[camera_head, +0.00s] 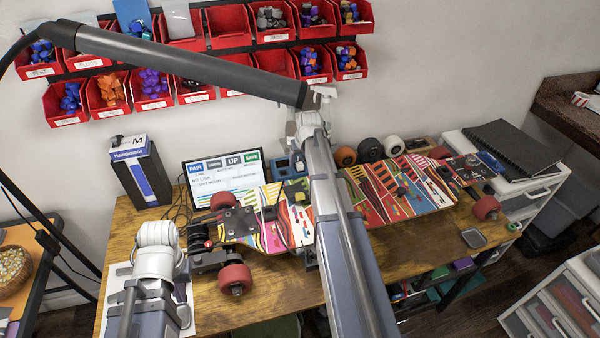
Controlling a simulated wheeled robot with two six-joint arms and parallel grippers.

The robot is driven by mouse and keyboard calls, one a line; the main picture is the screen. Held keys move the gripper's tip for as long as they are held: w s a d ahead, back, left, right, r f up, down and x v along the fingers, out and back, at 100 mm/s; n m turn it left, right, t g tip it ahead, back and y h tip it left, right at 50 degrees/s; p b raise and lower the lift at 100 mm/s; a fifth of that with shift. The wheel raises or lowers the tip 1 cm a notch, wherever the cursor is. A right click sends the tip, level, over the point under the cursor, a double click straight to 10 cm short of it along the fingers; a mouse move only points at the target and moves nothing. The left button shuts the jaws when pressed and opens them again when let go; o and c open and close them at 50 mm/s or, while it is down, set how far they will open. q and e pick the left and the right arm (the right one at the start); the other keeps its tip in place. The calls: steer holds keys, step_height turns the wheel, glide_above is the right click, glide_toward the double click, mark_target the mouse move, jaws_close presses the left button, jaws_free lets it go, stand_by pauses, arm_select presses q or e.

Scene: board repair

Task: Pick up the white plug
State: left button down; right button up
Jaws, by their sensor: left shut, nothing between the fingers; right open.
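I cannot make out a white plug for certain; it may be hidden or too small to tell. My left arm comes up at the lower left, its white joint over the table's left side, and its fingers do not show. My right arm rises from the bottom middle across the table, and its fingers are hidden too. A skateboard with a colourful striped deck (408,194) and red wheels lies across the table, its middle partly covered by my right arm.
Red bins (230,27) with small parts hang on the wall. A dark boom (190,63) crosses above the wooden table (275,303). A screen (226,173) and a dark box (140,172) stand at the back left. A white drawer unit (527,188) stands at the right.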

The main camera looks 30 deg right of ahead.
steer(key=shift+b+x, duration=0.5)
steer(key=shift+x, duration=0.5)
steer(key=shift+r, duration=0.1)
jaws_close()
